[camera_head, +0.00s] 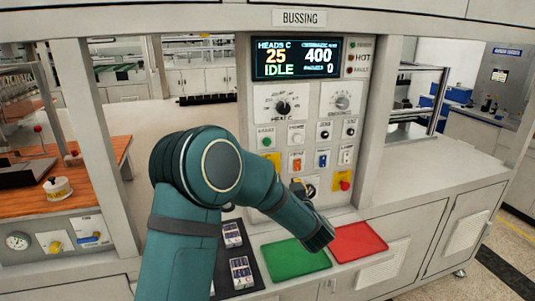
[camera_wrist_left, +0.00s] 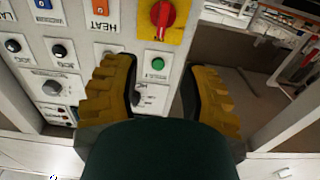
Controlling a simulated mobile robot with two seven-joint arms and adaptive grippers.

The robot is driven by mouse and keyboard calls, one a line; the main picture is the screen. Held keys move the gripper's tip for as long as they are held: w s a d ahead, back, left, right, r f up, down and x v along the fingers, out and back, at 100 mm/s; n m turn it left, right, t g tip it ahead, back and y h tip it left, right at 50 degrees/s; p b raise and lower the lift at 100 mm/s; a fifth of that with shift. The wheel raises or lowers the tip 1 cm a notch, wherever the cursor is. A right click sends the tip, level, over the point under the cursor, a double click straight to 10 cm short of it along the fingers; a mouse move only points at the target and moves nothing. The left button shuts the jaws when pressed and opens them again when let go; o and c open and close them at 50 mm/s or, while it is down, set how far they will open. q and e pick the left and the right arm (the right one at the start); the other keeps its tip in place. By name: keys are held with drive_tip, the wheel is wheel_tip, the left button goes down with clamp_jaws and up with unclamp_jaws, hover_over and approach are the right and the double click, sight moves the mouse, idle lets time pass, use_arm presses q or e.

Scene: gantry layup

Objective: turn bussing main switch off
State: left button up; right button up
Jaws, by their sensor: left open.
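The main switch is a red rotary handle (camera_wrist_left: 163,14) on a yellow plate, at the top of the left wrist view, which looks upside down. In the head view only a strip of its yellow plate (camera_head: 272,156) shows past my left arm. My left gripper (camera_wrist_left: 158,70) is open and empty, its two yellow-brown ribbed fingers spread in front of the panel. The switch lies beyond the fingertips, apart from them. In the head view my left arm hides most of the gripper. My right gripper is in neither view.
The panel's display (camera_head: 297,58) reads IDLE. Close to the switch are an orange HEAT switch (camera_head: 297,162) and a green button (camera_head: 266,141). A red button (camera_head: 345,182) on another yellow plate is lower right. Green (camera_head: 295,259) and red (camera_head: 358,242) mats lie on the counter.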

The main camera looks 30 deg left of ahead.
use_arm(q)
drive_tip(key=p+x, duration=0.1)
drive_tip(key=x, duration=1.2)
drive_tip(key=shift+w+a+r, duration=0.15)
drive_tip(key=shift+a, duration=0.1)
